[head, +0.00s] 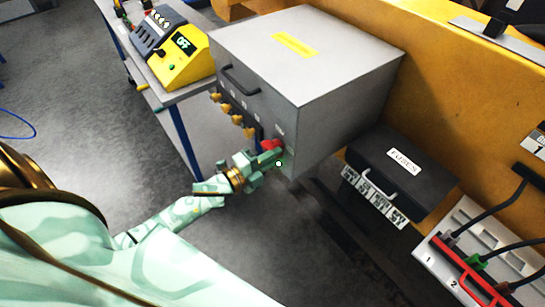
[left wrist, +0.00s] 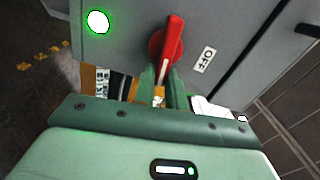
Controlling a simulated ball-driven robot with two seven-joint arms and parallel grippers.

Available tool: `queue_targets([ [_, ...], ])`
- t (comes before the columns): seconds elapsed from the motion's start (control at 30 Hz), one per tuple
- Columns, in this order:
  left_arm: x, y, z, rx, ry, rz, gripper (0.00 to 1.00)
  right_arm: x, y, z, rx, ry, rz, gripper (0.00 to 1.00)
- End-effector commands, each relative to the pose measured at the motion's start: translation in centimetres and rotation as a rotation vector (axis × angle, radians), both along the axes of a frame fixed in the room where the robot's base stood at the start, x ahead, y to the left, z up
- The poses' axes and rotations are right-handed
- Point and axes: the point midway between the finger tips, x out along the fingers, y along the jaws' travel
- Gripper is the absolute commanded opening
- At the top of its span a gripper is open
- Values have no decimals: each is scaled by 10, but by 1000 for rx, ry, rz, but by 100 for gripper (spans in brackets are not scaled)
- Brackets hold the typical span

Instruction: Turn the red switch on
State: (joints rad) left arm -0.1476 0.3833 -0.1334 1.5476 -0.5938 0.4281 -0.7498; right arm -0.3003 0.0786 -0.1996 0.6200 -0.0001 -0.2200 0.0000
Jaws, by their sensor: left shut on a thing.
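The red switch (head: 271,146) is on the front face of a grey metal cabinet (head: 330,55), near its right edge. In the left wrist view its red lever (left wrist: 172,38) shows close up, with an OFF label (left wrist: 205,60) to its right. My left gripper (head: 267,157) is at the switch. In the left wrist view its two green fingers (left wrist: 161,85) stand on either side of the lever's end, shut on it. The fingers hide part of the lever. A round light (left wrist: 97,21) glows white-green on the panel. My right gripper is not in view.
Several yellow knobs (head: 237,119) line the cabinet front, below a dark handle (head: 240,80). A bench (head: 190,90) holds a yellow device (head: 180,58) at upper left. A black FUSES box (head: 405,172) stands right of the cabinet. Open floor lies left.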

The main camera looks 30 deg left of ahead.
Motion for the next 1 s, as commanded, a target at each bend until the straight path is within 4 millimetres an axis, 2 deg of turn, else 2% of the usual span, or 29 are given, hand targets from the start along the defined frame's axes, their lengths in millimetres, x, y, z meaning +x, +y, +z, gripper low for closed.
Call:
queue_targets([
  [0.03,-1,0,-5,24,-4,1,0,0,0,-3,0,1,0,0],
  [0.33,-1,0,-6,112,-41,0,0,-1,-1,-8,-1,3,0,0],
  [0.83,-1,0,-6,129,-47,1,0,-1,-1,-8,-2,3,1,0],
  [0.87,-1,0,-6,129,-47,1,18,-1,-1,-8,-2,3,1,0],
  [0.9,-1,0,-6,129,-47,1,30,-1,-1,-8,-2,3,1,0],
  [0.93,-1,0,-6,129,-47,1,35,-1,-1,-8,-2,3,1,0],
  [1.0,-1,0,-5,127,-48,1,35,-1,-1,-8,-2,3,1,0],
])
